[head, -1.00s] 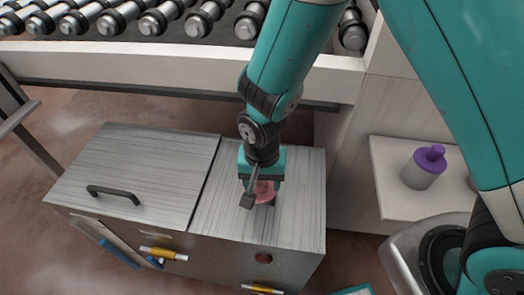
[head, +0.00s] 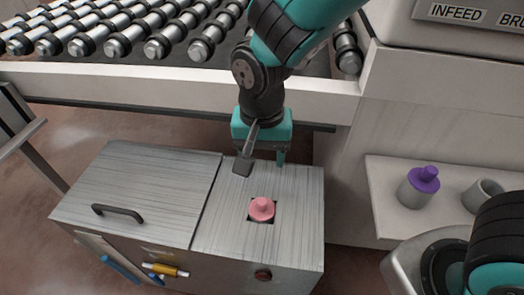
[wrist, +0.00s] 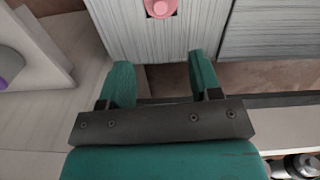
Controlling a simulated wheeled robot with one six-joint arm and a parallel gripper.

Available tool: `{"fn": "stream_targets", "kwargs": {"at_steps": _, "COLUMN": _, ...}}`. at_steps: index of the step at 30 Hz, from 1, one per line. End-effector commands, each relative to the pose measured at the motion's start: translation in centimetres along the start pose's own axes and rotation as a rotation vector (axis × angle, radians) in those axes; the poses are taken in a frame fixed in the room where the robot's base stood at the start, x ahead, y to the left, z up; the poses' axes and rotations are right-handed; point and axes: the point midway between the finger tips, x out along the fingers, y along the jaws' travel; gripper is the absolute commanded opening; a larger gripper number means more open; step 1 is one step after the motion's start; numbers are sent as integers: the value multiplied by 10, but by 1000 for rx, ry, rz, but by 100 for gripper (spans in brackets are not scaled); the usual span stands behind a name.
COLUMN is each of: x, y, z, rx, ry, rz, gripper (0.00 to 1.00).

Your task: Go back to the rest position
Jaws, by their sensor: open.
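My gripper (head: 262,160) is open and empty above the metal cabinet in the head view. In the wrist view my gripper (wrist: 160,82) shows its two teal fingers spread apart with nothing between them. A pink knobbed piece (head: 262,209) sits upright in a dark square opening in the cabinet's right-hand top, below and apart from my gripper. The pink piece (wrist: 160,8) also shows at the top edge of the wrist view, partly cut off.
The metal cabinet (head: 140,190) has a black handle on its left lid. A roller conveyor (head: 130,35) with a pale front rail runs behind it. A purple-topped bottle (head: 419,187) and a grey cup (head: 481,196) stand on a pale ledge at right.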

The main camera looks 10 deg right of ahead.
Motion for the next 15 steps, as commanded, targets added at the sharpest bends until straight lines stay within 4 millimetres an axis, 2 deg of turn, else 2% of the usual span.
{"fn": "stream_targets", "kwargs": {"at_steps": 11, "x": -1, "y": 1, "z": 0, "rx": -5, "ry": -1, "rz": -4, "gripper": 58}}
{"fn": "stream_targets", "kwargs": {"at_steps": 15, "x": -23, "y": 14, "z": 6, "rx": -95, "ry": -17, "rz": -53, "gripper": 58}}
